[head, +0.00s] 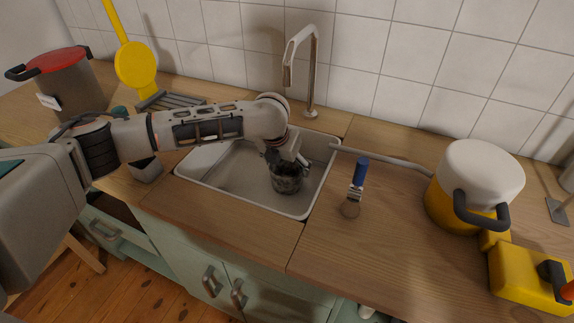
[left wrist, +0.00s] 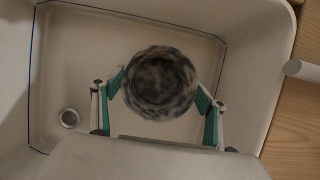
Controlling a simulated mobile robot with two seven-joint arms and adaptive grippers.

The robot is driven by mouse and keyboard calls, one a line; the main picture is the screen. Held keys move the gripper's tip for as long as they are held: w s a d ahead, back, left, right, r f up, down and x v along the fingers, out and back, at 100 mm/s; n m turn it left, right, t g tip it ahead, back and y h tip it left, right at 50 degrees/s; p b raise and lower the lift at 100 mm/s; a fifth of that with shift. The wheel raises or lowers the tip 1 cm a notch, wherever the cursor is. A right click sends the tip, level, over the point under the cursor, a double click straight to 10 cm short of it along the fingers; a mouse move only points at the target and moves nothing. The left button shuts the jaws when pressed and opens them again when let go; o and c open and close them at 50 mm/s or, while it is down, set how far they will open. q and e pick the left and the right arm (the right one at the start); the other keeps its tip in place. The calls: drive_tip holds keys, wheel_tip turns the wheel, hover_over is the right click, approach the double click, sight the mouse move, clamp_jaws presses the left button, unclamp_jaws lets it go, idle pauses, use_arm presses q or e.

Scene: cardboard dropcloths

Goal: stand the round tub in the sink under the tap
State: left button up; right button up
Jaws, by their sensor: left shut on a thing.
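The round tub (head: 287,183) is dark grey and mottled, and it is inside the white sink (head: 222,190), toward the sink's right side. In the left wrist view the tub (left wrist: 160,83) shows from above as a round shape between the green-padded fingers. My left gripper (head: 285,160) is shut on the tub, reaching down into the sink. Whether the tub touches the sink floor, I cannot tell. The tap (head: 312,75) rises behind the sink's right part, with its spout above and behind the tub. My right gripper is not in view.
A grey pot with a red lid (head: 65,80) stands at the far left. The drain (left wrist: 69,118) is clear.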

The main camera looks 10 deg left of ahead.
use_arm(q)
drive_tip(key=o, duration=1.4)
drive_tip(key=p+v, duration=0.2)
drive_tip(key=v, duration=0.4)
drive_tip(key=s+a+p, duration=0.1)
drive_tip(key=s+a, duration=0.1)
drive_tip(key=s, duration=0.9)
drive_tip(key=shift+s+f, duration=0.25)
drive_tip(key=shift+f, duration=0.15)
drive_tip(key=shift+a, duration=0.1)
